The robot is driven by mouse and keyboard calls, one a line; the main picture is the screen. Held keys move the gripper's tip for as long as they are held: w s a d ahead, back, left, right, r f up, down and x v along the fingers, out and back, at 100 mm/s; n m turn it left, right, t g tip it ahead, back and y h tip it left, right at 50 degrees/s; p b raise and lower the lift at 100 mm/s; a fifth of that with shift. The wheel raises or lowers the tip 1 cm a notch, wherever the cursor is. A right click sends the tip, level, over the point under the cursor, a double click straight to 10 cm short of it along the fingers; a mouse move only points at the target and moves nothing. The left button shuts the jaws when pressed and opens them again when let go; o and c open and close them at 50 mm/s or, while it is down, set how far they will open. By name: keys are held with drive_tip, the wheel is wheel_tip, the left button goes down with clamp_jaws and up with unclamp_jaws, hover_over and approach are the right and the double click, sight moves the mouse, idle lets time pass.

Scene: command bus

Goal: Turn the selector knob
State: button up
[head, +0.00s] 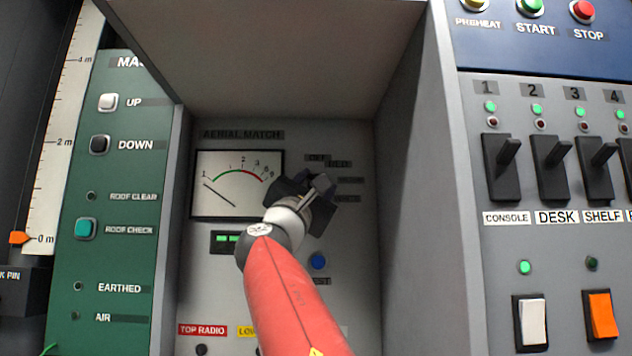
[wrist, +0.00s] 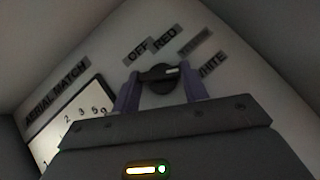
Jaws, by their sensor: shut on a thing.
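The selector knob (wrist: 158,75) is black with a white pointer line and sits on the grey back panel of a recess. Labels OFF (wrist: 139,47), RED (wrist: 164,36), a dim unreadable one and WHITE (wrist: 212,65) stand around it. My gripper (wrist: 159,88) has its two purple fingers on either side of the knob, shut on it. In the head view my gripper (head: 316,190) reaches into the recess and hides the knob. The white pointer line looks nearest the right side in the wrist view; which label it marks I cannot tell for sure.
The AERIAL MATCH meter (head: 238,184) is left of my gripper, its needle near the low end. A blue button (head: 318,261) is below. Recess side walls (head: 415,170) and an overhanging top (head: 265,50) enclose my arm. Black switches (head: 503,165) are on the right panel.

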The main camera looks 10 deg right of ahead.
idle(0.4)
drive_tip(key=o, duration=1)
drive_tip(key=shift+f, duration=0.1)
drive_tip(key=b+v, duration=0.5)
drive_tip(key=v, duration=0.2)
drive_tip(key=shift+s+a+f, duration=0.1)
drive_tip(key=shift+s+a, duration=0.1)
drive_tip(key=shift+s, duration=0.1)
drive_tip(key=shift+s, duration=0.1)
